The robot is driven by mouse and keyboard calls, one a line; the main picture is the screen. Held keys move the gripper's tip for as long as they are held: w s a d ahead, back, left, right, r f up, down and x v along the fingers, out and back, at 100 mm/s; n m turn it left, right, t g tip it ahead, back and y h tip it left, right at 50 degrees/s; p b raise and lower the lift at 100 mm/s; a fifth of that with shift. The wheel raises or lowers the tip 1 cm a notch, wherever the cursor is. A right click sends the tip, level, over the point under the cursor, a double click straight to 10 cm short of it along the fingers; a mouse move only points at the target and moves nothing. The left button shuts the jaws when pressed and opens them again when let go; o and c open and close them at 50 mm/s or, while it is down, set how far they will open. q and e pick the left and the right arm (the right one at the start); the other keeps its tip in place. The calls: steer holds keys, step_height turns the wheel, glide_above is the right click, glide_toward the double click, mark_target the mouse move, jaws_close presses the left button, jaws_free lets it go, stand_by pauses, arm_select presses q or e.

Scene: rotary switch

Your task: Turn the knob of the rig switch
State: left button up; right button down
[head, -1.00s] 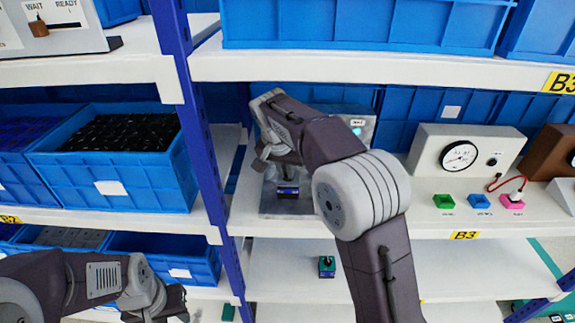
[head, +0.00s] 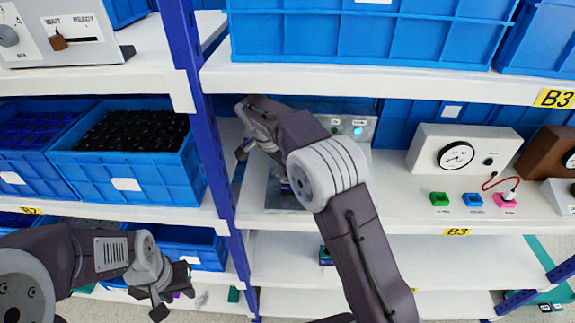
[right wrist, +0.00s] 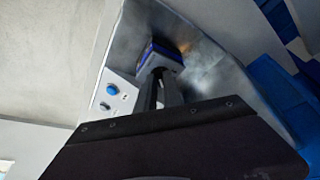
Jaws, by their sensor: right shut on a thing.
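The rig switch is a metal unit with a base plate (head: 276,201) and a raised back panel (head: 365,110) bearing a lit cyan lamp (head: 358,131). In the right wrist view the lamp (right wrist: 112,89) looks blue. The switch's blue-and-grey knob (right wrist: 163,56) is at the fingertips of my right gripper (right wrist: 165,74), which is shut on it. In the head view my right arm covers much of the switch and hides most of the knob. My left gripper (head: 172,296) is open and empty at the lower left, away from the switch.
A blue shelf upright (head: 211,130) stands just left of the switch. Blue bins (head: 125,185) fill the left shelves. A gauge box (head: 465,150) and small green, blue and pink blocks sit to the right. Another shelf (head: 310,82) hangs above.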

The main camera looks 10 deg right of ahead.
stand_by(0.3)
steer(key=c, duration=1.5)
jaws_free()
